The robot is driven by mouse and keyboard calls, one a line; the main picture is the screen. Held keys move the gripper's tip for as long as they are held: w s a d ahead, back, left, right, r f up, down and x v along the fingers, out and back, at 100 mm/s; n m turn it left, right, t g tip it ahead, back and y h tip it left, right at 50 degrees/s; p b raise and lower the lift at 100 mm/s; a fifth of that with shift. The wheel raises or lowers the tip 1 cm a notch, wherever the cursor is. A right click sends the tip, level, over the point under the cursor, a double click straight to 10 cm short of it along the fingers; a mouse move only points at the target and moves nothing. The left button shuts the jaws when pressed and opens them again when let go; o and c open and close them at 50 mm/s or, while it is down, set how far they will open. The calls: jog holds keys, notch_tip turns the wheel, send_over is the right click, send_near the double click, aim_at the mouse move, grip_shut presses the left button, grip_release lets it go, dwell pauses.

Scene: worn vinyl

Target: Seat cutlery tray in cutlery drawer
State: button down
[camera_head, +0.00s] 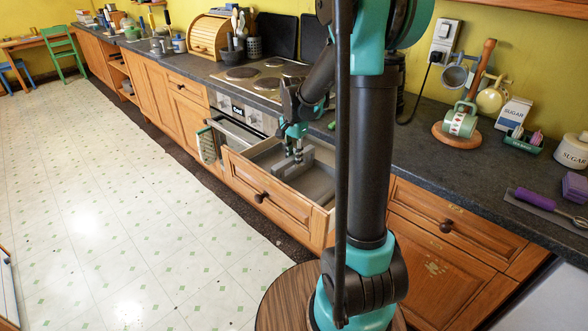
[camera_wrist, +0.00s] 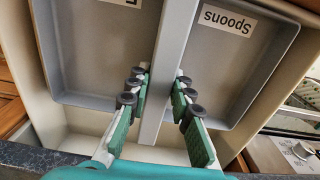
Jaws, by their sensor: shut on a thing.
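The grey cutlery tray (camera_wrist: 95,55) has compartments split by a raised divider (camera_wrist: 172,60). One compartment carries a "Spoons" label (camera_wrist: 227,19); a second label is cut off at the top edge. My gripper (camera_wrist: 162,77) has its green-padded fingers on both sides of the divider and is shut on it. The tray is within the outline of the pulled-out wooden cutlery drawer (camera_head: 262,196), whose pale inner walls show around it in the wrist view. In the head view my gripper (camera_head: 296,152) is over the drawer. I cannot tell whether the tray touches the drawer floor.
The dark worktop (camera_head: 440,165) runs behind the drawer, with a mug stand (camera_head: 461,123) and sugar carton (camera_head: 514,113) at right. The oven (camera_head: 235,135) with a hanging towel (camera_head: 209,145) is left of the drawer. The tiled floor (camera_head: 110,190) in front is clear.

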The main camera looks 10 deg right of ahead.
aim_at(294, 169)
jog(key=shift+f, duration=2.25)
jog(key=c, duration=1.3)
grip_release()
jog(key=shift+f, duration=0.1)
jog(key=shift+c, duration=0.2)
notch_tip(294, 169, up, 12)
jog(key=shift+r, duration=0.15)
